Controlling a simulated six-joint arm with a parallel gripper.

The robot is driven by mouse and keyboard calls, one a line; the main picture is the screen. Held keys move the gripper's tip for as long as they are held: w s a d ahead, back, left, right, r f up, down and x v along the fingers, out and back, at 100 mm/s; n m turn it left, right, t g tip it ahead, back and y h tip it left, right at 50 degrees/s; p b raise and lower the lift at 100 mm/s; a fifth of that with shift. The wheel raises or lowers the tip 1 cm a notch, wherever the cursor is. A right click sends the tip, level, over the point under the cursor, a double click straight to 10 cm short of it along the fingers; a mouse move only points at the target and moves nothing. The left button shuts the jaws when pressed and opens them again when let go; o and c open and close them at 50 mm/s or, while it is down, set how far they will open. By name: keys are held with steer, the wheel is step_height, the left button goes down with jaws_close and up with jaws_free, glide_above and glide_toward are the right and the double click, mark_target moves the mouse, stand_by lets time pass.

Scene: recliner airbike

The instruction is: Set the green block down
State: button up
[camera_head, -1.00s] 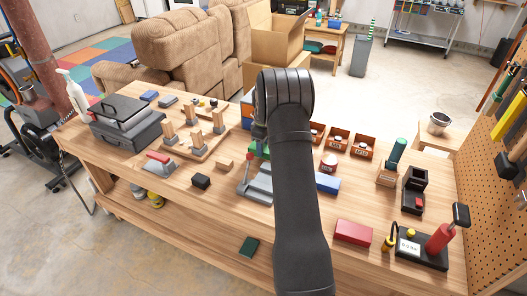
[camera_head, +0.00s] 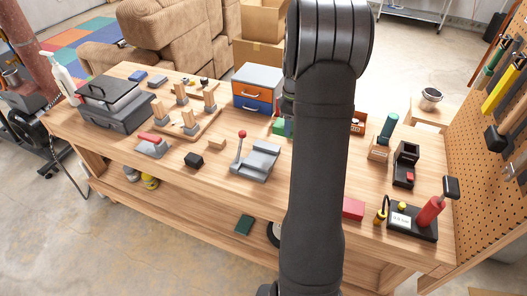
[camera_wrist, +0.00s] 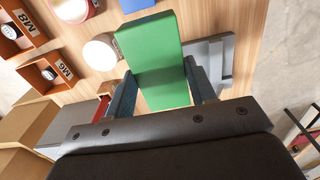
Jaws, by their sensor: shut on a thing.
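The green block (camera_wrist: 158,62) is long and flat-sided and fills the space between the two fingers of my gripper (camera_wrist: 160,82) in the wrist view. My gripper is shut on it. The block's far end reaches past the fingertips over the wood bench top; I cannot tell whether it touches the bench. In the head view a small green patch (camera_head: 279,126), likely the block, shows at the left edge of my arm. My arm hides the gripper there.
The grey vise with a red-knobbed lever (camera_head: 255,162) stands left of my arm. A small drawer unit (camera_head: 256,88) is behind it. In the wrist view a blue block (camera_wrist: 136,5), a round white-topped thing (camera_wrist: 101,51) and labelled orange bins (camera_wrist: 48,70) lie close by.

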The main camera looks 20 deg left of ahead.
steer(key=s+d, duration=0.3)
steer(key=s, duration=0.2)
glide_above(262, 158)
step_height(262, 158, down, 6)
steer(key=shift+f, duration=0.1)
steer(key=shift+a+f, duration=0.1)
steer(key=shift+f, duration=1.9)
